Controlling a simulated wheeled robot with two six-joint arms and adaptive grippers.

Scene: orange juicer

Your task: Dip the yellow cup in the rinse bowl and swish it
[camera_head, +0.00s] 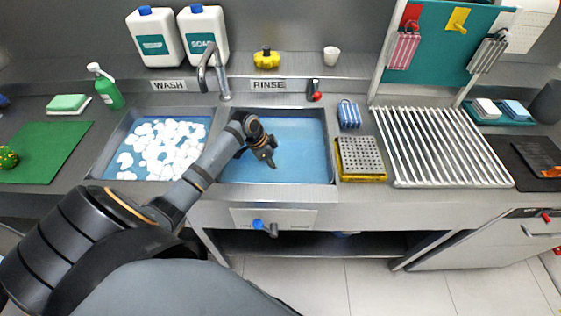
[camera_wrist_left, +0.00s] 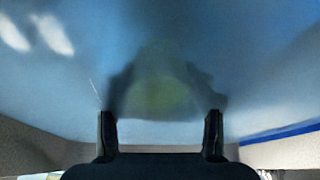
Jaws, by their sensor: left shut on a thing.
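The rinse basin (camera_head: 305,148), under the RINSE sign, is a rectangular steel sink full of blue water. My left gripper (camera_head: 268,160) reaches into it, pointing down at the water left of its middle. In the left wrist view, the fingers (camera_wrist_left: 160,128) stand apart on either side of a dim, blurred yellowish round shape (camera_wrist_left: 160,94) seen through the water, which looks like the yellow cup. The gripper is shut on it. In the head view the cup itself cannot be made out, and its tilt cannot be told. My right gripper is not in view.
The wash basin (camera_head: 140,145) with white foam adjoins on the left. A faucet (camera_head: 214,75) stands behind between the basins.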

